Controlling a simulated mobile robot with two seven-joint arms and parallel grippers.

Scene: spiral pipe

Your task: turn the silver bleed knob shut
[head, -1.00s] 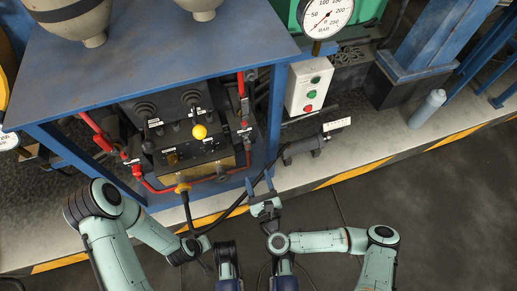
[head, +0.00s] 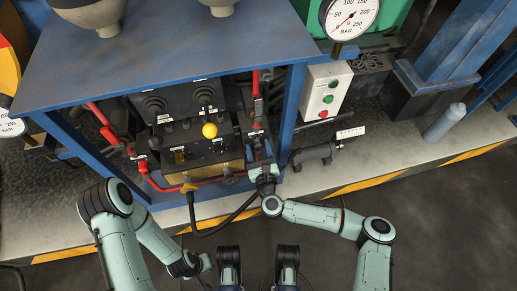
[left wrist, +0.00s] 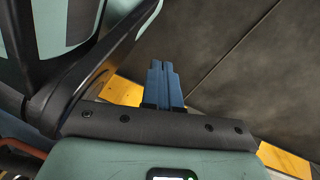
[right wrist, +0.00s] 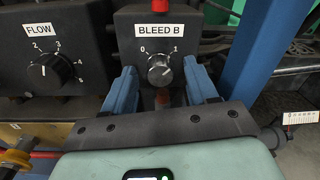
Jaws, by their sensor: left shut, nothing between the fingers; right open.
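The silver bleed knob (right wrist: 159,70) sits on a dark box under the label "BLEED B", between the marks 0 and 1, in the right wrist view. Its pointer direction is hard to read. My right gripper (right wrist: 160,64) is open, with one blue finger on each side of the knob and a gap to it on both sides. In the head view, my right gripper (head: 265,172) is at the right end of the panel; the knob is too small to make out there. My left gripper (left wrist: 163,82) is shut and empty, over the floor away from the panel.
A FLOW dial (right wrist: 56,70) is left of the bleed box. A blue post (right wrist: 258,50) stands close on the right. A yellow ball knob (head: 209,131), red pipes (head: 165,188) and a black hose (head: 215,232) are at the panel. A button box (head: 322,90) is further right.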

